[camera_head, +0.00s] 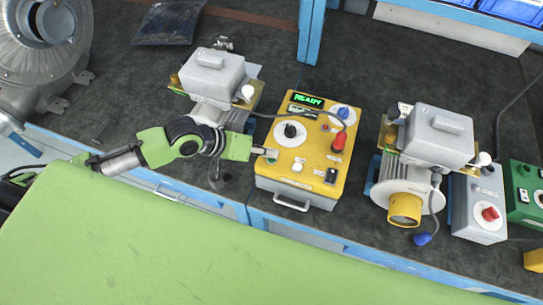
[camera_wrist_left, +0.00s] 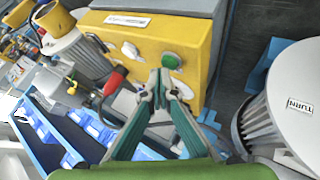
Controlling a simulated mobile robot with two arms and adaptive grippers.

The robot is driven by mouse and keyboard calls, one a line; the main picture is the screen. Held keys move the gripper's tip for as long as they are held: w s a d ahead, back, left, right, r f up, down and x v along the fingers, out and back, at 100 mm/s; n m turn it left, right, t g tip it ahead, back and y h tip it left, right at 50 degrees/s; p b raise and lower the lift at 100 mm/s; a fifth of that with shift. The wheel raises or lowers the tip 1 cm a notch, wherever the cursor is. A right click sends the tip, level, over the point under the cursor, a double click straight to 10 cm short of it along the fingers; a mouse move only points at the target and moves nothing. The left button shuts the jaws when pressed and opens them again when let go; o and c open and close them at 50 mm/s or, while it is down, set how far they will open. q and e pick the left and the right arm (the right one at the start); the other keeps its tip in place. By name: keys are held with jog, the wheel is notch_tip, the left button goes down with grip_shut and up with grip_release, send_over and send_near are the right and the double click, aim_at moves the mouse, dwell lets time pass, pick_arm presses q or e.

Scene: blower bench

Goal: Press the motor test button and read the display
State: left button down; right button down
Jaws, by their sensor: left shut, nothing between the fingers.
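The yellow test box (camera_head: 322,178) stands on the bench in the middle of the head view. Its small display (camera_head: 308,99) reads "READY" in green letters. In the left wrist view, the closed fingertips (camera_wrist_left: 160,78) are just below a green button (camera_wrist_left: 172,60) on the yellow box (camera_wrist_left: 190,25). I cannot tell whether they touch it.
A grey motor unit (camera_head: 215,75) stands left of the box, another (camera_head: 440,135) right of it. A red plug (camera_head: 338,143) on a cable lies over the box's right side. A grey box with a red knob (camera_head: 481,210) and a green box (camera_head: 525,190) stand far right.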

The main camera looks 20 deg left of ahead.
aim_at(269, 159)
pick_arm(q)
jog(key=shift+f, duration=0.45)
jog(key=shift+r, duration=0.1)
dwell(0.4)
jog(key=shift+r+p, duration=0.75)
jog(key=shift+p, duration=0.3)
notch_tip(269, 159, up, 5)
jog(key=p, duration=0.5)
jog(key=shift+r+p, duration=0.1)
jog(key=shift+p, duration=0.2)
